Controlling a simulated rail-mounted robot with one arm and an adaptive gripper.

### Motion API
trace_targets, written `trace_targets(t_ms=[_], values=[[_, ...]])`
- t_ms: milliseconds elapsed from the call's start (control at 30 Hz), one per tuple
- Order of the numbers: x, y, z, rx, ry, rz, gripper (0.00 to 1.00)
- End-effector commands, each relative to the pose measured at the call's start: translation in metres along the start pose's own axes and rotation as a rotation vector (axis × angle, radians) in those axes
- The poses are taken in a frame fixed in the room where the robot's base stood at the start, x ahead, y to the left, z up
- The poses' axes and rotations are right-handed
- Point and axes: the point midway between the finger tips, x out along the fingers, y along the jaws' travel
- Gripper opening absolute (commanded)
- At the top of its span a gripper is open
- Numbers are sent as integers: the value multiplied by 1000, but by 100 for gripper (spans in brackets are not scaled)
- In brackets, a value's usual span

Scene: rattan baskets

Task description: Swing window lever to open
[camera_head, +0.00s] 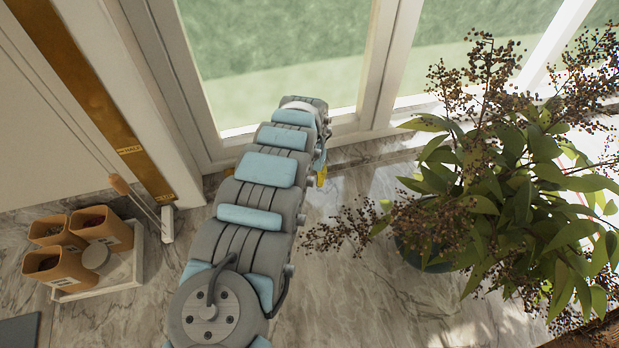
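The window (380,65) is at the top, with white frames and large glass panes that show green ground outside. A white upright (385,60) stands between two panes. I see no lever on the visible parts of the frame. My grey and light blue arm reaches from the bottom up to the lower window frame and covers part of it. Small yellow parts (321,176) show beside the arm's far end; they may belong to my gripper. The rest of my gripper is hidden behind the arm, so its fingers and any contact cannot be made out.
A leafy plant with dark berries (520,190) in a dark pot (424,256) fills the right side. A white tray (124,272) with several orange-brown containers (62,268) stands at the left.

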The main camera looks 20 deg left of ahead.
Motion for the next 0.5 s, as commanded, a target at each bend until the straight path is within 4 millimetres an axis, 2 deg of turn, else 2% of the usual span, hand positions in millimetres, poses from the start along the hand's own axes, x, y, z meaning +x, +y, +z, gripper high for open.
trace_targets(t_ms=[467,500], values=[[7,0,1,-1,-2,1,51],[6,0,1,-1,-2,1,45]])
